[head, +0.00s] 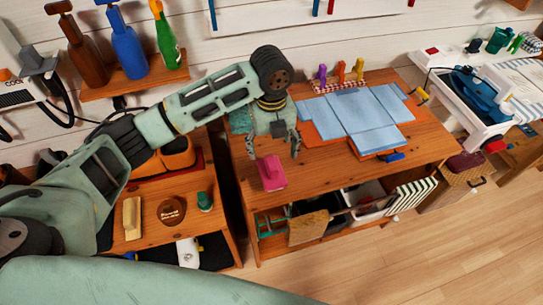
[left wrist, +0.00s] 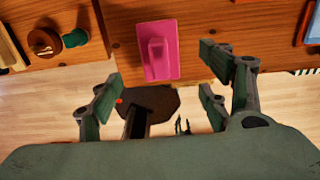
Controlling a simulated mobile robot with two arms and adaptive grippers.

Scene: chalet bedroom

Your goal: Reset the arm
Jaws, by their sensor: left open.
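My left arm reaches in from the left, and its gripper (head: 272,148) is open and empty, pointing down above the front left part of the wooden table (head: 385,160). A pink block-like object (head: 271,171) with a raised handle lies on the table just below the fingers. In the left wrist view the pink object (left wrist: 160,50) lies beyond the open fingers (left wrist: 160,85), near the table edge, and nothing is between them. My right gripper is not in view.
Blue and orange panels (head: 355,115) cover much of the tabletop. Coloured figures (head: 340,73) stand behind them. A lower cabinet (head: 150,235) with a brown round item (head: 171,212) is at left. Bottles (head: 128,50) stand on a wall shelf.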

